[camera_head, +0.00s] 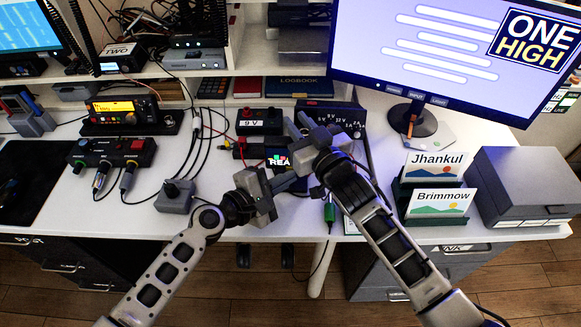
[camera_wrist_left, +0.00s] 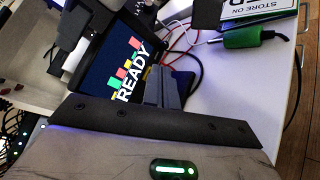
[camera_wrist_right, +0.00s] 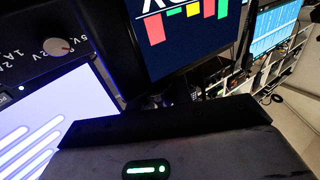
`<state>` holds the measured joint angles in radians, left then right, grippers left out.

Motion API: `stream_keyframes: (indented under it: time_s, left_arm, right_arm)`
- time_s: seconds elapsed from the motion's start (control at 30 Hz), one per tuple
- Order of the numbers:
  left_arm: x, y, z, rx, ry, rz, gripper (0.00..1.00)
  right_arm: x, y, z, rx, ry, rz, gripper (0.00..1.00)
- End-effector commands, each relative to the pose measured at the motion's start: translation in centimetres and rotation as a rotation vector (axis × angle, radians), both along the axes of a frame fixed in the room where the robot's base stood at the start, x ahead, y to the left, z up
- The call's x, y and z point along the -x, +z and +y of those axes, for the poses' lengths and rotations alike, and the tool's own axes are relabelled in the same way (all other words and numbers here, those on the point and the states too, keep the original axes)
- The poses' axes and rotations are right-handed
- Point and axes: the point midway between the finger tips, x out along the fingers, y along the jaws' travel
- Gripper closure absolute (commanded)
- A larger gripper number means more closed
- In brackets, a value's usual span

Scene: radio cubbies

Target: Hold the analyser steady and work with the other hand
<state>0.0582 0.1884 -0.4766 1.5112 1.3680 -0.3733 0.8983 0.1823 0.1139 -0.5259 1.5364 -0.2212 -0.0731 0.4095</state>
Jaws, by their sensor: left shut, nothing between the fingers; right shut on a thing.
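The analyser is a small dark box with a screen (camera_head: 277,158) showing coloured bars and "REA". In the left wrist view its screen (camera_wrist_left: 120,72) reads "READY". It also shows upside down in the right wrist view (camera_wrist_right: 188,25). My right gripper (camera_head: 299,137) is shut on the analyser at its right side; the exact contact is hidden. My left gripper (camera_head: 286,183) is shut and empty, just below and in front of the screen. A green plug (camera_head: 329,213) on a cable lies at the desk's front edge, right of my left gripper; it also shows in the left wrist view (camera_wrist_left: 248,38).
A dark power unit with voltage marks (camera_head: 332,112) stands behind my right gripper. Card holders (camera_head: 436,180) and a grey case (camera_head: 525,187) stand right. A large monitor (camera_head: 450,50) is behind.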

Motion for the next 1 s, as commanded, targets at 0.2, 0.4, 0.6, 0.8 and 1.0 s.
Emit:
stream_keyframes:
  time_s: [0.2,0.4,0.6,0.8,1.0]
  left_arm:
    - [-0.31,0.05,-0.02,0.001,0.001,-0.001,1.0]
    - [-0.58,0.03,-0.01,0.001,0.001,-0.001,1.0]
    - [-0.65,0.01,0.02,0.0,0.001,0.0,1.0]
    - [-0.58,0.02,0.05,0.0,0.003,-0.001,1.0]
    - [0.29,-0.03,0.13,-0.001,0.002,-0.001,1.0]
  right_arm:
    - [0.02,-0.09,0.0,0.001,0.0,0.002,1.0]
    - [0.02,-0.09,0.0,0.001,0.0,0.002,1.0]
    - [0.03,-0.09,0.02,0.001,0.0,0.002,1.0]
    - [0.03,-0.08,0.02,0.001,0.0,0.002,1.0]
    - [0.04,-0.09,0.01,0.001,0.0,0.002,1.0]
